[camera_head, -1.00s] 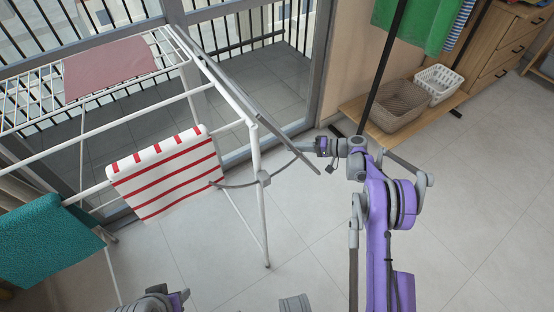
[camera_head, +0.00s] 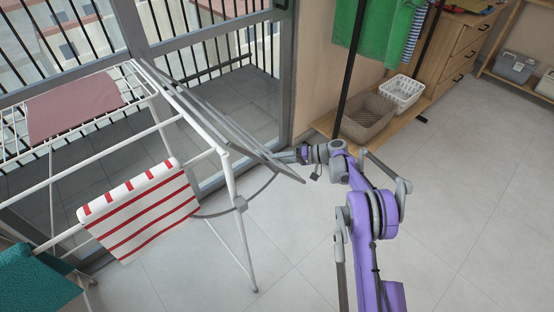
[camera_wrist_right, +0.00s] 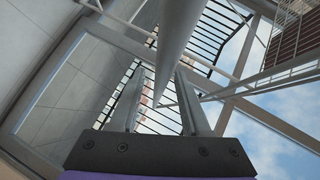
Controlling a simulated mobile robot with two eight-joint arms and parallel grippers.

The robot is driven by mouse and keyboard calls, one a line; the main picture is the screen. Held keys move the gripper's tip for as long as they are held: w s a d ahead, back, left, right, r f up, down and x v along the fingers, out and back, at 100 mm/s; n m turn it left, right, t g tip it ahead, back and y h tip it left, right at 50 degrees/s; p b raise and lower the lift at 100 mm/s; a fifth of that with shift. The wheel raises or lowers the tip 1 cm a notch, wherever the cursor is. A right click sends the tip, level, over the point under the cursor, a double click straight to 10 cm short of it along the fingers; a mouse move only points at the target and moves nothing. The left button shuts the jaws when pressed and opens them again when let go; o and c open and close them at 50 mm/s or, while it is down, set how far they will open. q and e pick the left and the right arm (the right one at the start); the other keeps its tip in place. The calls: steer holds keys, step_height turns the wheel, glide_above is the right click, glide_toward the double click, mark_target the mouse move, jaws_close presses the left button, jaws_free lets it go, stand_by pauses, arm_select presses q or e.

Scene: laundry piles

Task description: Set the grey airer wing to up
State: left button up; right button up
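The grey airer wing (camera_head: 225,125) is a narrow frame of grey bars on the right side of the white drying rack (camera_head: 229,180). In the head view it slants from upper left down to its near corner, beside my right gripper (camera_head: 290,156). A curved grey stay (camera_head: 262,190) runs below it to a joint on the rack leg. In the right wrist view my right gripper (camera_wrist_right: 160,100) has its fingers apart, and a grey bar (camera_wrist_right: 182,40) passes across the gap between them. Contact with the bar cannot be told. My left gripper is out of view.
A red-striped white towel (camera_head: 140,210), a teal towel (camera_head: 35,280) and a pink cloth (camera_head: 75,105) hang or lie on the rack. Baskets (camera_head: 367,118) stand on a wooden shelf at right. Glass doors are behind the rack. The floor at right is clear.

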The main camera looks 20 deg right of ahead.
steer(key=p+v, duration=0.2)
steer(key=v, duration=0.8)
steer(key=shift+s+d, duration=0.2)
steer(key=shift+d, duration=0.15)
steer(key=shift+r, duration=0.1)
